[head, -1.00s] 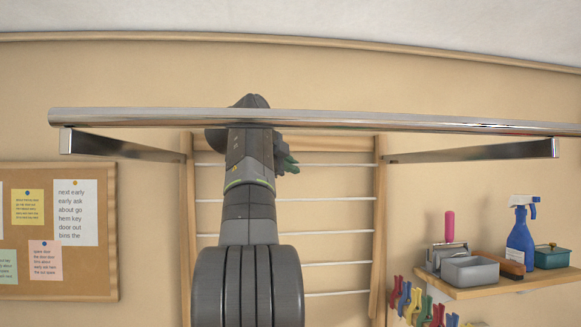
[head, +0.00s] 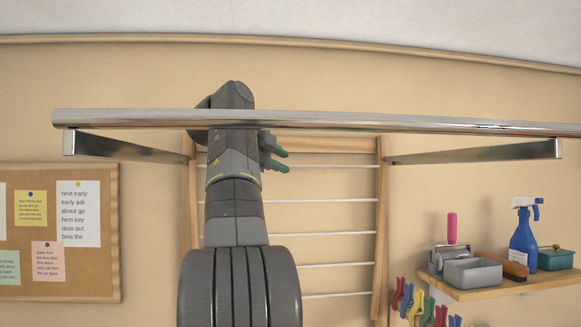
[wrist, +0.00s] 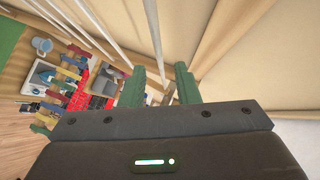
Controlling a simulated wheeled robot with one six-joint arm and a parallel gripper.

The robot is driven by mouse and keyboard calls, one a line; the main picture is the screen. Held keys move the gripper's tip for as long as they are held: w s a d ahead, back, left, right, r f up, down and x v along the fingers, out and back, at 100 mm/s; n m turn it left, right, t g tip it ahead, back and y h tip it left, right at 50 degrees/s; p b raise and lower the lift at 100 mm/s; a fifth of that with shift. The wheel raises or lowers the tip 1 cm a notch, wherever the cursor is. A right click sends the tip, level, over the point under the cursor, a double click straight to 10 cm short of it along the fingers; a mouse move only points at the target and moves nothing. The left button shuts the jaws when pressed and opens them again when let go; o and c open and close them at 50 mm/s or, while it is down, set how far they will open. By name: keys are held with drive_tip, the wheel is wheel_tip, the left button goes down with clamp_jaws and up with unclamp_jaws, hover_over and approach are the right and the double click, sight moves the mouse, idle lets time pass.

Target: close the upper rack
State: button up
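The rack (head: 381,230) is a wooden frame with several white rods. It shows in the head view behind my arm, in front of the wall, and my arm hides part of its left half. White rods (wrist: 152,30) also cross the top of the wrist view. My gripper (head: 279,160) is in front of the rack's upper part in the head view, its green fingertips pointing right. In the wrist view my gripper (wrist: 160,86) has its two green fingers apart. A strip of wood shows beyond the gap; I cannot tell whether it lies between them.
A shiny metal rail (head: 400,121) on two brackets crosses in front of my arm. A corkboard (head: 110,235) hangs at left. A shelf (head: 500,289) at right holds a blue spray bottle (head: 522,240) and a grey bin (head: 472,272); coloured clips hang beside it.

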drive_tip(key=v, duration=0.8)
drive_tip(key=shift+s+a+r, duration=0.15)
drive_tip(key=shift+s+a, duration=0.05)
